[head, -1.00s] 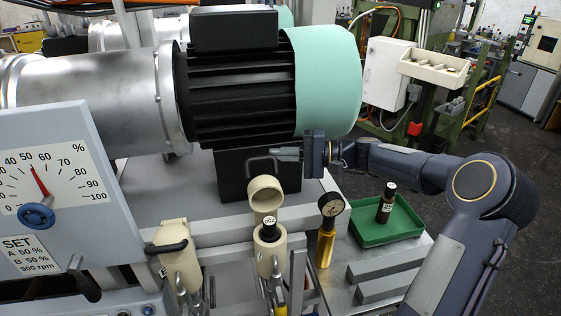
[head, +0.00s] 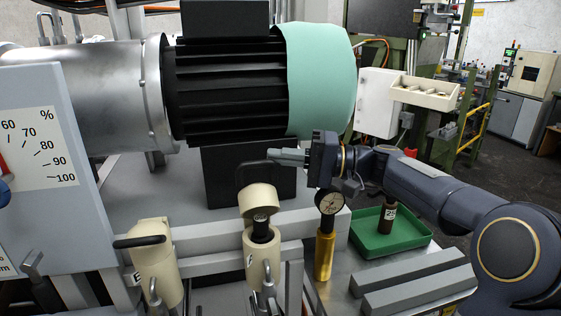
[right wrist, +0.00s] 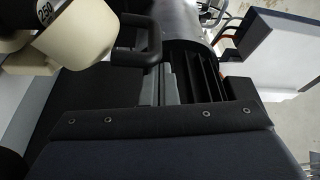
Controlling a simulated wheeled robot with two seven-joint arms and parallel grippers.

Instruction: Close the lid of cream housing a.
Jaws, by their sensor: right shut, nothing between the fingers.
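The cream housing (head: 262,262) in the middle holds an upright dark vial (head: 261,228) whose black top sticks out. Its cream lid (head: 259,198) is partly tilted over the vial, with a gap between lid and body. A dark handle (head: 243,172) rises from the lid. My right gripper (head: 272,156) is shut and empty, its fingertips close to the handle's top; contact is unclear. In the right wrist view, the fingers (right wrist: 158,88) lie close beside the handle (right wrist: 152,42), with the lid (right wrist: 88,42) and the vial's label (right wrist: 43,13) at upper left. My left gripper is out of view.
Another cream housing (head: 160,275) stands at left with its lid down. A gold-stemmed gauge (head: 325,255) stands just right. A green tray (head: 407,243) holds a brown vial (head: 387,217). Grey bars (head: 420,288) lie in front. The big motor (head: 230,90) stands behind.

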